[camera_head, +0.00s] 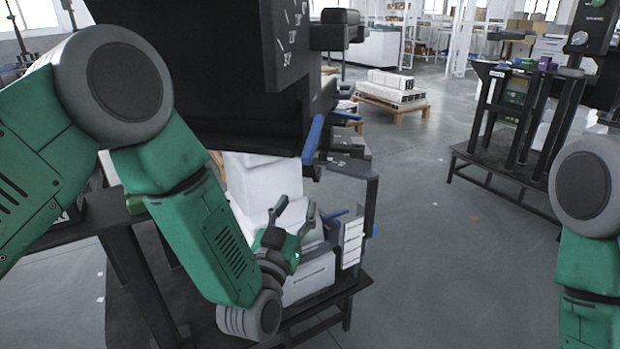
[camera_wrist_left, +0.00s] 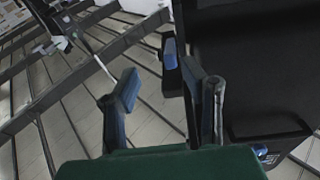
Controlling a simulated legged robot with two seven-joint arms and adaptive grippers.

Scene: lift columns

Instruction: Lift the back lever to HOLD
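My left gripper (camera_head: 292,212) is in front of the white and dark machine in the head view, its two fingers apart and nothing visible between them. In the left wrist view the gripper (camera_wrist_left: 158,80) also shows spread fingers with blue pads. A long blue lever (camera_head: 313,140) stands tilted above and right of the gripper. A smaller blue lever (camera_head: 336,213) lies just right of the fingertips, apart from them as far as I can tell. A blue piece (camera_wrist_left: 171,62) shows beyond the fingers in the left wrist view. I cannot tell which lever is the back one; no HOLD marking is readable.
A panel of white labels (camera_head: 352,243) stands right of the gripper, by a dark frame post. A large dark panel with a printed scale (camera_head: 287,40) hangs above. A dark stand (camera_head: 515,115) is at right. The grey floor between is clear.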

